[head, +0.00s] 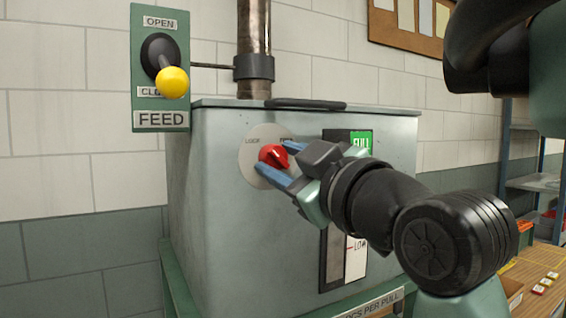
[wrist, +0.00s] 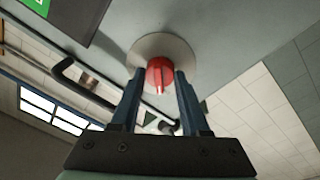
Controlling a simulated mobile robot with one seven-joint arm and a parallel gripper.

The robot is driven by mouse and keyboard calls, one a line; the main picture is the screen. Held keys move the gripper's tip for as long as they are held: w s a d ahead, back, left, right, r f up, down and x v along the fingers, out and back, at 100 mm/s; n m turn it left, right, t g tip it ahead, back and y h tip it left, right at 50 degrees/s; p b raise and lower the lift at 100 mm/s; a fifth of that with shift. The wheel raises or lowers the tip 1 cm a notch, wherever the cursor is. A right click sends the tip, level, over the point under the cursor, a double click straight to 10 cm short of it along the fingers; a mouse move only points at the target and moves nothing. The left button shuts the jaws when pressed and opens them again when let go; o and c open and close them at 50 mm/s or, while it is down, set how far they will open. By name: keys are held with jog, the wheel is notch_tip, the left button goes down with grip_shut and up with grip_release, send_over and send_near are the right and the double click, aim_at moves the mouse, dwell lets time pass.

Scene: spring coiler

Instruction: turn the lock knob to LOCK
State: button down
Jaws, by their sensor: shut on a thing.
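The red lock knob (head: 273,156) sits on a round pale dial plate (head: 250,172) on the front of the grey metal box. The plate has a LOCK label at its upper left and another label at its upper right, partly hidden by a finger. In the wrist view the red knob (wrist: 159,74) lies between the two blue fingertips, with a white pointer line on it. My gripper (head: 278,163) reaches in from the right and is shut on the knob, one finger above and one below it. The gripper also shows in the wrist view (wrist: 160,82).
The grey box (head: 210,220) has a black handle (head: 305,104) on its lid and a level window with FULL and LOW marks right of the dial. A FEED panel (head: 160,70) with a yellow-knobbed lever stands upper left. Shelving (head: 535,182) and a bench are at right.

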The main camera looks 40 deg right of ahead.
jog(key=shift+c, duration=2)
grip_release()
jog(key=b+v, duration=0.2)
jog(key=v, duration=1.1)
jog(key=shift+r, duration=0.1)
jog(key=w+a+r+m+t+y, duration=0.1)
jog(key=w+a+r+m+t, duration=0.15)
jog(key=w+a, duration=0.45)
jog(key=w+a+r+m+t+y, duration=0.15)
jog(key=a+t, duration=0.25)
jog(key=a, duration=0.7)
jog(key=s+a+t+y, duration=0.2)
jog(key=a, duration=0.7)
jog(key=shift+a, duration=0.35)
